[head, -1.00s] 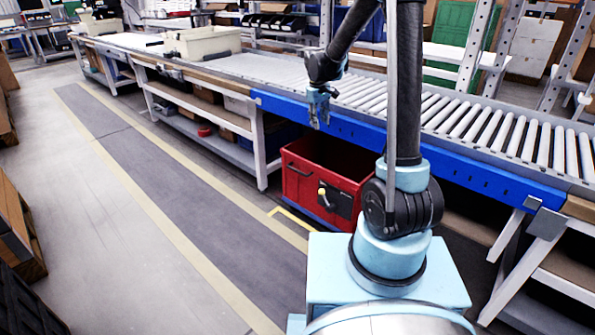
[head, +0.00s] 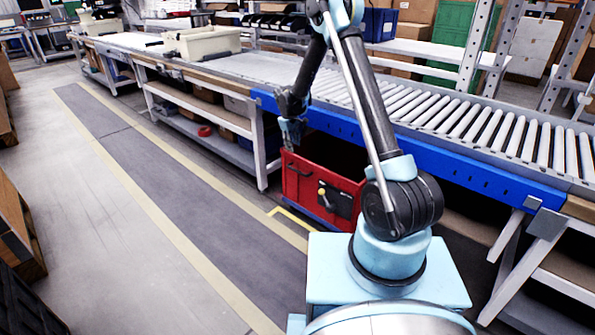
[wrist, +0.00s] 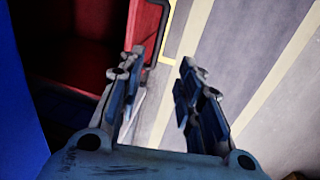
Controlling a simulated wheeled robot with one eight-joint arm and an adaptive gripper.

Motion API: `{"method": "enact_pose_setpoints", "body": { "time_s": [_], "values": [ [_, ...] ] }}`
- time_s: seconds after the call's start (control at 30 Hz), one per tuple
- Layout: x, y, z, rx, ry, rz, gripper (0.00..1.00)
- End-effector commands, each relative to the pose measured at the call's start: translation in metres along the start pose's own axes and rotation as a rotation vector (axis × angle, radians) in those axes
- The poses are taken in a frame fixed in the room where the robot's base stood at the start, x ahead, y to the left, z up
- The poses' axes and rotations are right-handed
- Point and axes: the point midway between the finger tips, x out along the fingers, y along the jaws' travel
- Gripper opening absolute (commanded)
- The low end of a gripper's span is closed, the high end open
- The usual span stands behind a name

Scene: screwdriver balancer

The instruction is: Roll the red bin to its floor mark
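The red bin (head: 299,184) stands on the floor partly under the conveyor. My gripper (head: 293,136) hangs above the bin's front left rim. In the wrist view my gripper (wrist: 160,66) is open, with nothing between its fingers. The bin's red wall (wrist: 146,24) and its handle (wrist: 163,28) lie beyond the left finger. I cannot tell whether anything touches.
The roller conveyor with its blue side rail (head: 420,160) runs above and behind the bin. A white-legged bench (head: 262,160) stands to the left of it. A grey floor lane with yellow borders (head: 165,180) is clear in front.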

Motion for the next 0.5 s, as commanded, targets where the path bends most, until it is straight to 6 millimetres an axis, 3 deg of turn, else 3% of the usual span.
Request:
{"method": "enact_pose_setpoints", "body": {
  "time_s": [0.5],
  "values": [
    [0.081,0.0,0.0,0.001,0.001,0.0,0.33]
  ]
}}
